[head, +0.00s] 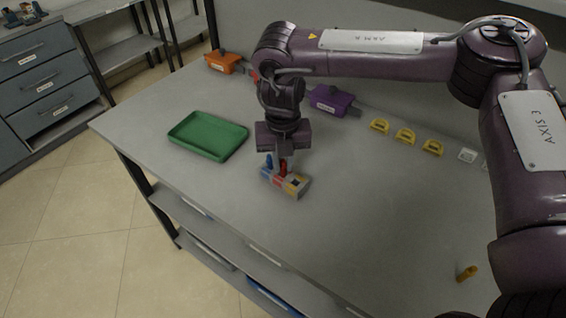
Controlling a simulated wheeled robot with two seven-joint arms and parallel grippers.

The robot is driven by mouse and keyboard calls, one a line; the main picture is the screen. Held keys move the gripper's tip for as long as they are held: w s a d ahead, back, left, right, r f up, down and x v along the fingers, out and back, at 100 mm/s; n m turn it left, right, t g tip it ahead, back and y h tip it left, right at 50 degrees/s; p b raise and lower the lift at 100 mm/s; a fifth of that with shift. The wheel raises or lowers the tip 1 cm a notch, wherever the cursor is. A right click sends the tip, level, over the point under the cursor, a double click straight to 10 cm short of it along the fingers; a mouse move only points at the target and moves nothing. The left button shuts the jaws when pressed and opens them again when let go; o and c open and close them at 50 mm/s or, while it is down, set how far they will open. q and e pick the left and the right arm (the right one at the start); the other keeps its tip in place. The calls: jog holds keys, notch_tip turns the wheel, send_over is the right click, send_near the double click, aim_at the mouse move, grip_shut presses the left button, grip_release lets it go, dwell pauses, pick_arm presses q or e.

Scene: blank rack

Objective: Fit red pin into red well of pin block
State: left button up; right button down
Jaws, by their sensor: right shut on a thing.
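The pin block (298,188) sits on the grey table below my right gripper, with blue, red and yellow sections. My right gripper (282,156) points down and is shut on the red pin (283,169). The pin is upright at the red middle section of the block; I cannot tell how deep its lower end sits in the well. A blue pin (269,160) stands at the blue end of the block. My left gripper is out of view.
An empty green tray (208,135) lies left of the block. The table between block and yellow-orange pin is clear.

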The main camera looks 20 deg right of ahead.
aim_at(283, 161)
jog(key=shift+f, duration=0.6)
jog(key=shift+f, duration=0.15)
jog(key=c, duration=1.4)
grip_release()
notch_tip(283, 161, up, 12)
jog(key=shift+r, duration=0.2)
